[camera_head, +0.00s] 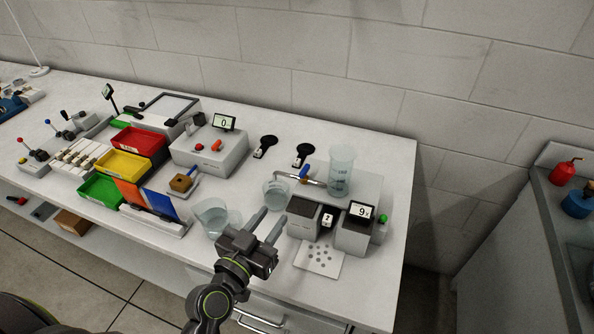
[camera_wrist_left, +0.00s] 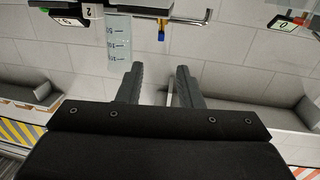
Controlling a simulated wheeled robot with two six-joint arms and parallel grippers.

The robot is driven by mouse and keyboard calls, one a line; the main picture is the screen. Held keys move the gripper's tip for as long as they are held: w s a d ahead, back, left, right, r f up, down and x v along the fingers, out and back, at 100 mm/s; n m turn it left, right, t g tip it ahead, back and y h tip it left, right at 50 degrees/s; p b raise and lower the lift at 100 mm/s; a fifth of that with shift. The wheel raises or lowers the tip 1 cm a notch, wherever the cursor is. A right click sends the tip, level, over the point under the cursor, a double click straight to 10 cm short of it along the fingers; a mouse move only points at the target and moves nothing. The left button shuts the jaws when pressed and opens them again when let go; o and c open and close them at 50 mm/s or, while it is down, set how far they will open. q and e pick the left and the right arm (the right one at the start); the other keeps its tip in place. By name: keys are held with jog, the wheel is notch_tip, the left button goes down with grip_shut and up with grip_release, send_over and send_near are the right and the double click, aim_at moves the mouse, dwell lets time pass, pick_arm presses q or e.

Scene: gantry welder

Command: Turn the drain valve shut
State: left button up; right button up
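The drain valve (camera_head: 304,173) has a blue lever on a brass body, on a thin metal pipe at the left of a clear graduated cylinder (camera_head: 342,172). In the left wrist view the blue lever (camera_wrist_left: 161,37) appears to stand across the pipe (camera_wrist_left: 190,20), beside the cylinder (camera_wrist_left: 117,38). A glass beaker (camera_head: 275,195) stands near the pipe's outlet. My left gripper (camera_head: 272,214) is open and empty, in front of the beaker and apart from the valve. In the left wrist view its two fingers (camera_wrist_left: 159,68) are spread, with the lever beyond the gap. My right gripper is not in view.
A larger beaker (camera_head: 212,217) stands left of my left gripper. Grey boxes with a display (camera_head: 361,211) and a holed white plate (camera_head: 319,260) are on the right. Coloured bins (camera_head: 123,164) fill the left.

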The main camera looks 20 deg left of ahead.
aim_at(301, 175)
pick_arm(q)
jog(key=w+p, duration=0.2)
jog(key=w, duration=0.3)
jog(key=w+d+p, duration=0.1)
jog(key=w+p, duration=0.1)
jog(key=w, duration=0.3)
jog(key=w+d+p, duration=0.1)
jog(key=w+p, duration=0.1)
jog(key=w, duration=0.3)
jog(key=shift+d+r, duration=0.1)
jog(key=shift+r, duration=0.05)
jog(key=shift+w+d+p, duration=0.1)
jog(key=shift+w+p, duration=0.3)
jog(key=shift+w, duration=0.5)
jog(key=shift+c, duration=0.2)
grip_shut()
